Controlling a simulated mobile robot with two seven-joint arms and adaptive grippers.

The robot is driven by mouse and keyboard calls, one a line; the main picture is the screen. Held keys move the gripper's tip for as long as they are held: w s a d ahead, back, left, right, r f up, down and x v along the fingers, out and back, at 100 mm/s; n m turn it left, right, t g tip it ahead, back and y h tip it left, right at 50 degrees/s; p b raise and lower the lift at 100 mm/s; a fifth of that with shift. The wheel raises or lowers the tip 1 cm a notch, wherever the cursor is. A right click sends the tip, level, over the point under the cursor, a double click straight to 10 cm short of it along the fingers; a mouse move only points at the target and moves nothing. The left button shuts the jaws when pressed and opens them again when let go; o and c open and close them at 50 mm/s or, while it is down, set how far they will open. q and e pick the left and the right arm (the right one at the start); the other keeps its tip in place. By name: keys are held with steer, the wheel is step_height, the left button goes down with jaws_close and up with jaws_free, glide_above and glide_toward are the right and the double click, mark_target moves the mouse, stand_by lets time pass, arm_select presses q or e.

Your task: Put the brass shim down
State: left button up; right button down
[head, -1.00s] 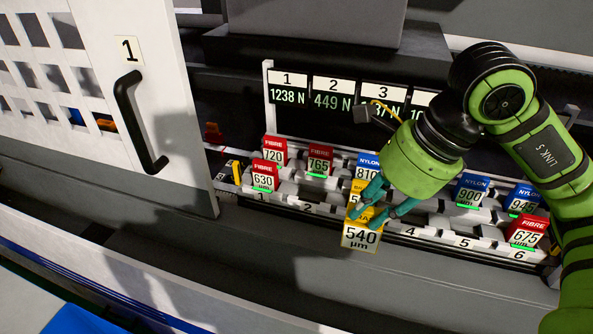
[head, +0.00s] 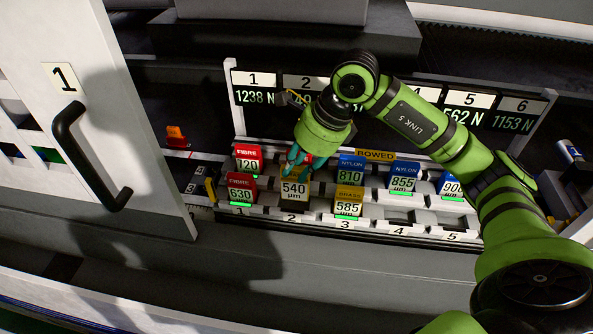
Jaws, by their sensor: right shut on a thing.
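The brass shim marked 540 µm (head: 294,193) hangs upright below my right gripper (head: 293,163), whose teal fingers are shut on its top. It is over the front row of the numbered rack (head: 262,214), at position 2. It looks larger than its neighbours, and I cannot tell whether it touches the rack. No green strip shows beneath it. A second brass shim, 585 (head: 348,202), sits at front position 3 with a green strip below. My left gripper is out of view.
Red fibre blocks 630 (head: 241,188) and 720 (head: 247,159) stand left of the held shim. Blue nylon blocks 810 (head: 350,170) and 855 (head: 403,177) stand right. A BOWED sign (head: 375,155) is behind. A white door (head: 150,130) stands open at left.

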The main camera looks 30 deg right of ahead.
mark_target(297, 176)
steer(key=shift+w+f, duration=0.3)
steer(key=shift+f, duration=0.1)
step_height(297, 176, down, 3)
steer(key=shift+p, duration=1.05)
steer(key=shift+f, duration=0.25)
steer(key=shift+f+b, duration=0.2)
steer(key=shift+b, duration=0.1)
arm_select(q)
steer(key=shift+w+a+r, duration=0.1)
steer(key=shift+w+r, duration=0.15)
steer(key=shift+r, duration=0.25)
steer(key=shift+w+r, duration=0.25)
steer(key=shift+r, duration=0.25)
arm_select(e)
steer(key=c, duration=1.1)
jaws_free()
steer(key=shift+s, duration=0.1)
steer(key=shift+o, duration=0.2)
